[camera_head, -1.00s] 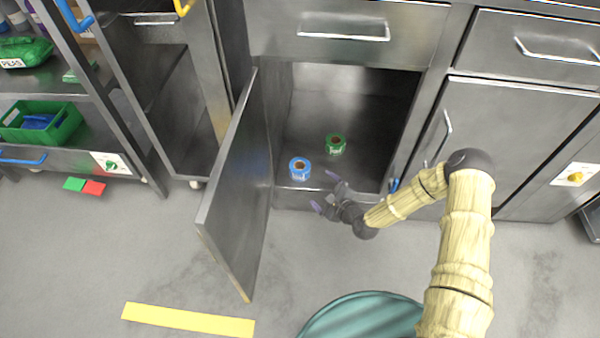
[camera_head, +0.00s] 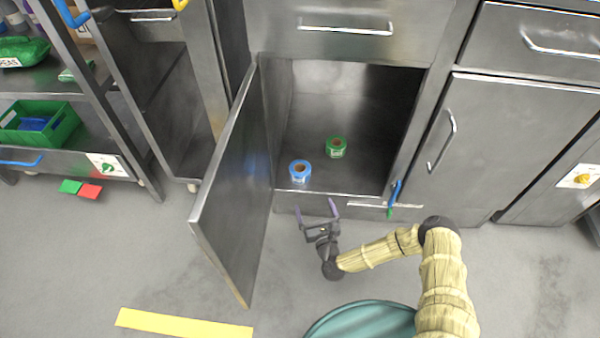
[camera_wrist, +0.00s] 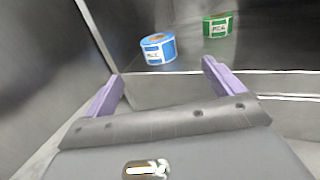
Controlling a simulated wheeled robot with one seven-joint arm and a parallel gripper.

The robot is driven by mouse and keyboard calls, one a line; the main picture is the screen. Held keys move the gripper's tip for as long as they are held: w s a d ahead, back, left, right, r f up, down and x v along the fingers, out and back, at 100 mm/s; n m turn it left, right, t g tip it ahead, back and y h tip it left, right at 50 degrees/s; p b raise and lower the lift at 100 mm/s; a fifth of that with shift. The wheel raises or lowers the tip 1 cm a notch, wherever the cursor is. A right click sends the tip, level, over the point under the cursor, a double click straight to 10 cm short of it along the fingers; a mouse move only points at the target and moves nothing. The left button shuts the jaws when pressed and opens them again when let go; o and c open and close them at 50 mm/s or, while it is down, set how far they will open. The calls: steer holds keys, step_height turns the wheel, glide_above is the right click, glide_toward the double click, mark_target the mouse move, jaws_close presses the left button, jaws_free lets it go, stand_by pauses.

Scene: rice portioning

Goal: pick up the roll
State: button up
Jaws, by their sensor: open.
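Two rolls stand on the floor of the open cabinet. The blue roll (camera_head: 300,171) is nearer the front edge and to the left; the green roll (camera_head: 337,147) is farther back and to the right. Both have white labels; the blue roll (camera_wrist: 158,49) and green roll (camera_wrist: 217,25) also show in the wrist view. My gripper (camera_head: 317,209) is open and empty, in front of the cabinet opening, with its purple fingers pointing at it. In the wrist view my gripper (camera_wrist: 162,85) has the blue roll beyond and between its fingertips, not touching.
The cabinet door (camera_head: 232,190) stands open on the left of the opening. Blue and green handled items (camera_head: 394,197) hang at the cabinet's right front edge. A drawer (camera_head: 345,30) is above. A shelf rack with a green crate (camera_head: 42,124) stands at far left.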

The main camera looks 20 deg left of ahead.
mark_target(302, 176)
steer(key=b+x, duration=0.5)
steer(key=x, duration=0.6)
steer(key=shift+f, duration=0.1)
steer(key=shift+w+a+b, duration=0.25)
steer(key=shift+w+b, duration=0.05)
steer(key=shift+w, duration=0.05)
steer(key=b+x, duration=0.3)
steer(key=x, duration=0.1)
steer(key=shift+s+a+b, duration=0.2)
steer(key=shift+b, duration=0.1)
steer(key=shift+w+a, duration=0.35)
steer(key=shift+w, duration=0.15)
steer(key=shift+r, duration=0.25)
